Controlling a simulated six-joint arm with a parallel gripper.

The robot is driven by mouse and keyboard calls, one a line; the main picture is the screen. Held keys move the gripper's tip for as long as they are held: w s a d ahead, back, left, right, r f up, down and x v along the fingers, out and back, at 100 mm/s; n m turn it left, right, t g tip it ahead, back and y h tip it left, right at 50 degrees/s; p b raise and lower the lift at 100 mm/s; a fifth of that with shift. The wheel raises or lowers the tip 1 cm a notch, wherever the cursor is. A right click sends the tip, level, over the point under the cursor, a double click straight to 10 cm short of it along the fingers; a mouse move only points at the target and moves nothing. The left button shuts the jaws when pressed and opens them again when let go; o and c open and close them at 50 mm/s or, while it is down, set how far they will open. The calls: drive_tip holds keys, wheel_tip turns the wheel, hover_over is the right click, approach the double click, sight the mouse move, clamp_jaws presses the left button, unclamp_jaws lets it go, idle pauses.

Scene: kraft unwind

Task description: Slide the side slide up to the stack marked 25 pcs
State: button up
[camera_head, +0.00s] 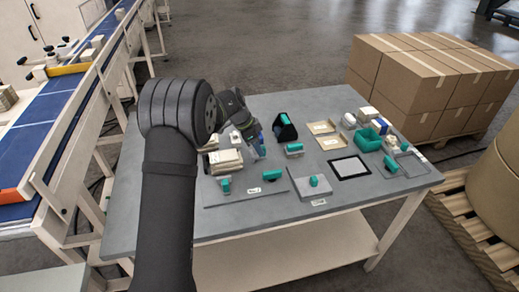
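A stack of cream sheets or pads (225,161) lies on the grey table, left of my gripper. No "25 pcs" marking is readable at this size. A flat grey board (240,197) lies in front of the stack, with a small white label. A teal-knobbed piece (225,185) sits at its left, just in front of the stack, and a teal handle (272,175) lies at its right. I cannot tell which is the side slide. My gripper (260,152) points down just right of the stack, apart from both teal pieces. Its finger opening is too small to tell.
A small grey plate with a teal knob (314,181), a black-framed white panel (349,167), a teal bin (367,140) and cream trays (331,142) fill the table's right. A black-and-teal holder (284,128) stands behind. A blue conveyor (50,108) runs at left; cartons (413,84) stand at right.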

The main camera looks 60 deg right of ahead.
sight(251, 154)
drive_tip(key=shift+x, duration=1.3)
clamp_jaws()
drive_tip(key=shift+w+a, duration=1.15)
unclamp_jaws()
drive_tip(key=shift+r, duration=0.15)
drive_tip(key=v, duration=1.7)
